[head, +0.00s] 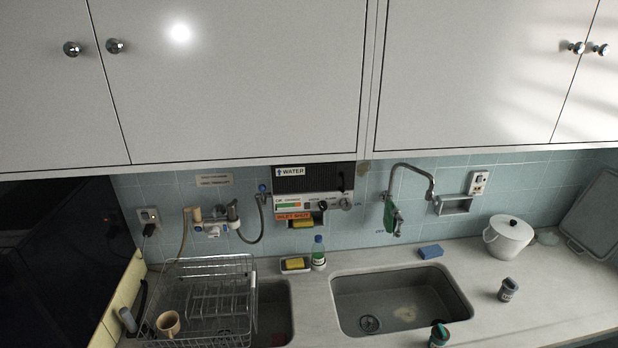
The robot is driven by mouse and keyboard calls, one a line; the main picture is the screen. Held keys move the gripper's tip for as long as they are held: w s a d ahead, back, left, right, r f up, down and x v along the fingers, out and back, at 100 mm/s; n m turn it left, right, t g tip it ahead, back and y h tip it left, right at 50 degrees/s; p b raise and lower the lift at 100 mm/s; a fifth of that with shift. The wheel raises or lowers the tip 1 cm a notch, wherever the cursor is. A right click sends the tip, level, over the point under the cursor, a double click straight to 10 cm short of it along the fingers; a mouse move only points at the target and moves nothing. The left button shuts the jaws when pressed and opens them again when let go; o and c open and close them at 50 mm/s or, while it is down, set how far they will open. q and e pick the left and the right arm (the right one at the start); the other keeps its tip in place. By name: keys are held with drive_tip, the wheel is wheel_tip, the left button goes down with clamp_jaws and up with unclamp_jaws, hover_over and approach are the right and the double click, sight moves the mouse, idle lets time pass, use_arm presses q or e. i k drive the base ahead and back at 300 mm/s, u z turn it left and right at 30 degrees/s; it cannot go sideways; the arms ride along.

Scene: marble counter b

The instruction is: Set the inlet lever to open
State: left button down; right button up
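A wall unit labelled WATER (313,178) hangs on the tiles under the cupboards, above the back of the counter. Its lower front is a pale panel with small dials and a dark knob (322,206). An orange label reading INLET SHUT (293,216) is on the panel's lower left. The inlet lever itself is too small to make out for certain, so I cannot tell its exact position. Neither of my grippers shows in the head view.
Below the unit stand a bottle (318,253) and a yellow sponge in a holder (295,265). A wire dish rack (205,300) is at left, with a sink (400,298) right of centre. A tap (412,172) and white lidded pot (508,238) are further right.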

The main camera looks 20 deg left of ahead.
sight(261, 187)
drive_tip(key=u, duration=0.5)
drive_tip(key=k, duration=1.25)
drive_tip(key=u, duration=1.1)
drive_tip(key=i, duration=1.5)
drive_tip(key=z, duration=1.05)
drive_tip(key=i, duration=0.25)
